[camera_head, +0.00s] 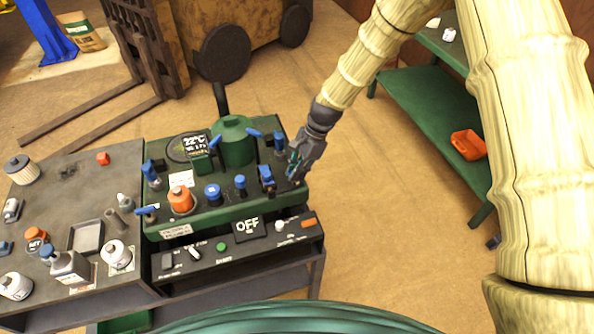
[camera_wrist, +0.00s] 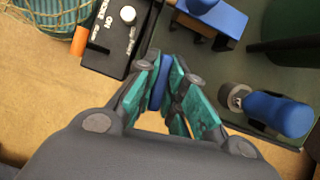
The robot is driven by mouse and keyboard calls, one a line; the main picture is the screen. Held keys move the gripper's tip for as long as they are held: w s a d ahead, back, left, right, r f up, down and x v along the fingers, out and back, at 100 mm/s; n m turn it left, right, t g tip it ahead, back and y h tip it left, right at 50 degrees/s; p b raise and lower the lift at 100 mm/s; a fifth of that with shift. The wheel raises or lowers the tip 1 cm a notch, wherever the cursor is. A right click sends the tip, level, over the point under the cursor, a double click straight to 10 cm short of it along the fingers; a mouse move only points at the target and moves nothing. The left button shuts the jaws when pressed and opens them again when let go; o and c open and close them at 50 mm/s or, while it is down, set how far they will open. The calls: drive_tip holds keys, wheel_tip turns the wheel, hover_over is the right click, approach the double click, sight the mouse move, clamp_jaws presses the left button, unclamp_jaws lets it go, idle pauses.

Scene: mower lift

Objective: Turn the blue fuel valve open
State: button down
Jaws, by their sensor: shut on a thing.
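My gripper (camera_head: 295,167) is at the right edge of the green machine (camera_head: 220,213), pointing down. In the wrist view its teal fingers (camera_wrist: 170,76) are shut on a slim blue handle (camera_wrist: 157,88), which stands between them. I take this handle for the blue fuel valve; no label shows on it. In the head view the gripper hides it. Its turn angle is hard to read. Other blue parts stand close by: a blue lever on a block (camera_head: 266,174) and a blue knob (camera_head: 278,141), which also shows in the wrist view (camera_wrist: 280,112).
A green dome (camera_head: 236,145) rises behind. A grey table (camera_head: 85,185) with bottles stands left. A green bench (camera_head: 425,105) with an orange tray (camera_head: 468,145) stands right; floor between is clear.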

drive_tip(key=n+g+h, duration=0.1)
drive_tip(key=n, duration=0.3)
drive_tip(key=shift+b, duration=0.3)
drive_tip(key=n+g+h, duration=0.1)
drive_tip(key=n, duration=0.3)
drive_tip(key=shift+b, duration=0.3)
drive_tip(key=n+h, duration=0.2)
drive_tip(key=n, duration=0.2)
drive_tip(key=shift+n+b, duration=0.3)
drive_tip(key=shift+n+h, duration=0.7)
drive_tip(key=shift+n, duration=1.2)
drive_tip(key=c, duration=1.5)
unclamp_jaws()
drive_tip(key=shift+w+r, duration=0.1)
drive_tip(key=v, duration=1.1)
drive_tip(key=shift+w+r, duration=0.25)
drive_tip(key=shift+r, duration=0.05)
